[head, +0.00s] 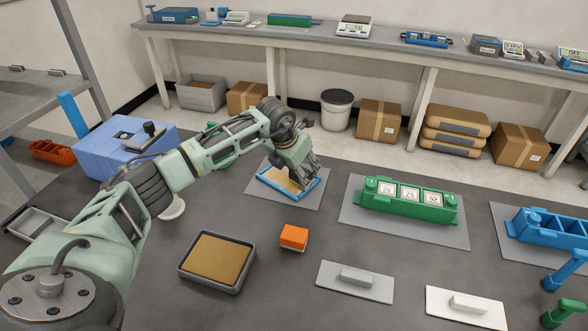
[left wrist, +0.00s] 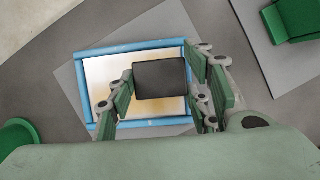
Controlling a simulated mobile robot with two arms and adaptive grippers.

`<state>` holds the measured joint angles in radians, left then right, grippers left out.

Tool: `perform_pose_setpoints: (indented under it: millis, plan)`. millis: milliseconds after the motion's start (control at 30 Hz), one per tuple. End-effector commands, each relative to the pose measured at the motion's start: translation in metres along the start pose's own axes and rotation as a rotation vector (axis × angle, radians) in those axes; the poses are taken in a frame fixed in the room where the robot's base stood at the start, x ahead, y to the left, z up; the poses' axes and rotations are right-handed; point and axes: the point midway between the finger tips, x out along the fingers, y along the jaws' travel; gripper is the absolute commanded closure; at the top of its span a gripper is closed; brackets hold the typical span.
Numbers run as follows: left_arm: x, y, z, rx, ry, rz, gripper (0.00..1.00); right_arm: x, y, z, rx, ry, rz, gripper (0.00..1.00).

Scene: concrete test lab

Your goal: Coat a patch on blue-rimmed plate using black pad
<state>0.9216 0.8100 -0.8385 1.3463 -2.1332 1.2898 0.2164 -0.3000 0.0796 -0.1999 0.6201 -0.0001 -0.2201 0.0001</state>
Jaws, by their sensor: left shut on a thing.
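The blue-rimmed plate (head: 268,192) lies on a grey mat (head: 310,199) at the middle of the table. Its surface shows a pale area and a tan-yellow area in the left wrist view (left wrist: 103,75). My left gripper (head: 298,180) is over the plate, fingers pointing down. In the left wrist view the black pad (left wrist: 160,79) sits between the fingers of my left gripper (left wrist: 160,92), above the plate's inner area. The pad hides part of the plate. I cannot tell whether the pad touches the surface. My right gripper is not in view.
A grey tray with a tan surface (head: 216,260) and an orange block (head: 294,236) stand in front. A green holder with white displays (head: 408,199) is right of the plate. A blue box (head: 110,150) stands left. Grey (head: 356,289) and white (head: 465,311) handled plates lie nearer.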

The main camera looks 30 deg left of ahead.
Motion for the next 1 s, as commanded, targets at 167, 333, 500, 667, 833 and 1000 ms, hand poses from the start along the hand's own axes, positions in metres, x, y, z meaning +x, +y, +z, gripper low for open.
perform_pose_setpoints:
  millis: [167, 333, 500, 667, 833, 1000]
  plan:
    - [0.005, -0.026, 0.006, 0.007, 0.000, -0.021, 0.74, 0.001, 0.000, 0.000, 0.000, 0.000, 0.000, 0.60]
    - [0.006, -0.032, 0.008, 0.006, 0.001, -0.019, 0.74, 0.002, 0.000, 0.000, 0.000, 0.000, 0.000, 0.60]
    - [0.006, -0.031, 0.008, 0.005, 0.001, -0.018, 0.75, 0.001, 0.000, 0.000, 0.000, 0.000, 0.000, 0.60]
    - [0.002, -0.030, 0.010, 0.005, 0.001, -0.017, 0.75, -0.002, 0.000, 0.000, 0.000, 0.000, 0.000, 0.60]
    - [-0.014, -0.029, 0.017, 0.004, -0.002, -0.014, 0.75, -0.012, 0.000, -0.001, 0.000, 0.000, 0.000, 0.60]
    - [-0.030, -0.027, 0.023, 0.003, -0.001, -0.011, 0.75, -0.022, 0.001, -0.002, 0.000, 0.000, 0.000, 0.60]
